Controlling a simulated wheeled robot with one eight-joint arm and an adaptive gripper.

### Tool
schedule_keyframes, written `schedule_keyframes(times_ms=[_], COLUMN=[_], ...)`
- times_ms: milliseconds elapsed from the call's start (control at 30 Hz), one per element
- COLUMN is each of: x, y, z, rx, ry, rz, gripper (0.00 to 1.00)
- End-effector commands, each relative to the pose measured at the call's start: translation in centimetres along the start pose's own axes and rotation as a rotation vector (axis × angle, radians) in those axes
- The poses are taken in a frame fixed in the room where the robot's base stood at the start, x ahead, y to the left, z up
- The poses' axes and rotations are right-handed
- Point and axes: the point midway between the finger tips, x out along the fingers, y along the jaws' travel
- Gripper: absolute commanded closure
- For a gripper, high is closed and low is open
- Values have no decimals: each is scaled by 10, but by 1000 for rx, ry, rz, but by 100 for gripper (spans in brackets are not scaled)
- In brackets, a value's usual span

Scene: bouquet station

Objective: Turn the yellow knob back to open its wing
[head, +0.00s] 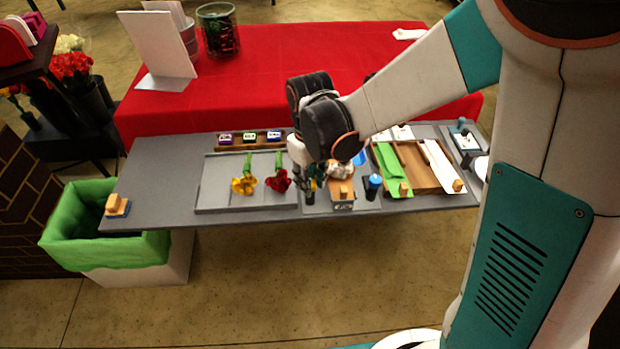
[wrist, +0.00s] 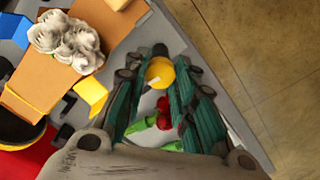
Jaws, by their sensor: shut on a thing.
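The yellow knob (wrist: 160,72) sits between my gripper's fingertips in the wrist view, with a dark post end just beyond it. My gripper (wrist: 158,82) is shut on it, a teal-and-dark finger on each side. In the head view my gripper (head: 311,177) is at the left side of the wooden stand (head: 341,193), and the knob is mostly covered there. A yellow flap (wrist: 91,96), which looks like the knob's wing, sticks out at the edge of the wooden stand near the white flowers (wrist: 68,42). Its exact angle is hard to tell.
A blue knob (head: 374,181) stands right of the stand. Yellow flowers (head: 244,185) and red flowers (head: 279,181) lie on the grey tray (head: 222,205) to the left. Wooden troughs with green and white liners (head: 388,168) are on the right. The floor in front is clear.

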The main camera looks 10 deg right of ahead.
Motion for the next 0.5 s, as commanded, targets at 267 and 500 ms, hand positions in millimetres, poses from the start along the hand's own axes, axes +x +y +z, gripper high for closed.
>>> schedule_keyframes(times_ms=[267,500], x=[0,0], y=[0,0], z=[0,0], rx=[-118,-155], ry=[0,0], rz=[0,0], gripper=[99,99])
